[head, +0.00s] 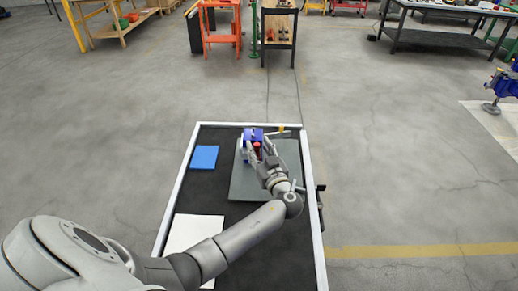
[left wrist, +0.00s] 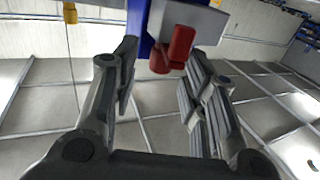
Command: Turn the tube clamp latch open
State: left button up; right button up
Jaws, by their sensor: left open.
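The tube clamp has a blue body (head: 249,132) and stands at the far part of a grey plate on the table. Its red latch (head: 257,144) faces my left gripper (head: 262,153). In the left wrist view the red latch (left wrist: 178,48) shows at the top middle, beside the blue body (left wrist: 142,30) and a grey block (left wrist: 205,22). My left gripper (left wrist: 160,75) is open, its fingers on either side below the latch. I cannot tell whether a finger touches the latch. My right gripper is not in view.
The black table has a white rim (head: 175,205). The grey plate (head: 246,184) lies under the clamp. A blue pad (head: 204,157) and a white sheet (head: 194,233) lie to the left.

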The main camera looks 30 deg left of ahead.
pick_arm(q)
jog(key=v, duration=1.1)
jog(key=shift+s+d, duration=0.15)
jog(key=shift+d, duration=0.15)
